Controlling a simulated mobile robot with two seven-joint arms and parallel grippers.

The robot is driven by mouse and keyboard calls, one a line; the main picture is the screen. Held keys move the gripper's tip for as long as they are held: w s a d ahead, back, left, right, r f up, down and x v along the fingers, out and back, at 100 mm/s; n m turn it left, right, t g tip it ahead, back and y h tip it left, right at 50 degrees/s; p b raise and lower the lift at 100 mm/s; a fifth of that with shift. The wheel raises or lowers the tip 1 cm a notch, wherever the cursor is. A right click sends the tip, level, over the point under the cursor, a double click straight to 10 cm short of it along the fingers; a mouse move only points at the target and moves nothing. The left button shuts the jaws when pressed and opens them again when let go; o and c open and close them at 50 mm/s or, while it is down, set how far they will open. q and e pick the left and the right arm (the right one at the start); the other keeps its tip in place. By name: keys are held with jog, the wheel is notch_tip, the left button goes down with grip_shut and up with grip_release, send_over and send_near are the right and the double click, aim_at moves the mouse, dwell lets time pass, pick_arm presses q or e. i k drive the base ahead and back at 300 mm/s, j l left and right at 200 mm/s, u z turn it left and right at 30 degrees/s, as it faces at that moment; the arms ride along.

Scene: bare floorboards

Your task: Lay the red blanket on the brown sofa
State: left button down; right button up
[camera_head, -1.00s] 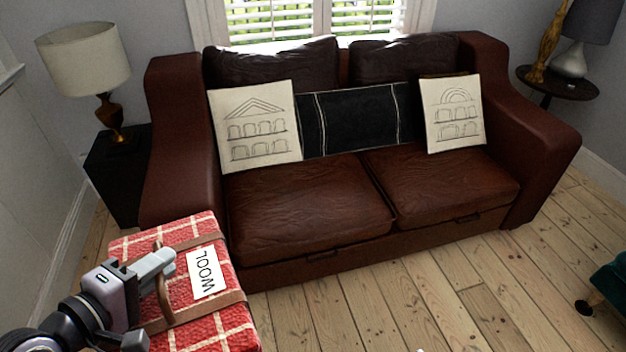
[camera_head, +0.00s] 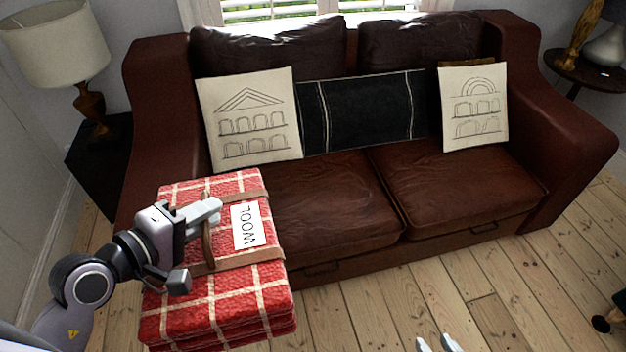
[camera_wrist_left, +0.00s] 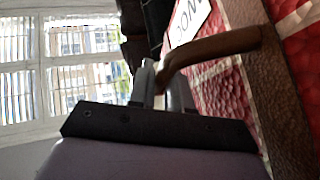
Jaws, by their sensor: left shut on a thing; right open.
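The red blanket (camera_head: 225,312) is a folded red bundle with white check lines, brown straps, a strap handle and a white "WOOL" label. My left gripper (camera_head: 205,232) is shut on its brown handle; the grip also shows in the left wrist view (camera_wrist_left: 163,82). The blanket hangs at the front left of the brown sofa (camera_head: 330,205) and hides part of its left seat and front. I cannot tell whether it touches the sofa. My right gripper (camera_head: 436,343) shows only its fingertips at the bottom edge, apart and empty.
Two cream cushions (camera_head: 250,118) (camera_head: 474,106) and a black cushion (camera_head: 364,110) lean on the sofa back. The right seat is clear. A lamp (camera_head: 58,50) on a black side table stands left. A round table (camera_head: 590,72) stands right. Bare floorboards lie in front.

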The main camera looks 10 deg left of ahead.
aim_at(293, 205)
jog(key=i+l, duration=0.15)
jog(key=i, duration=0.3)
jog(key=i+l+u, duration=0.15)
jog(key=i, duration=0.3)
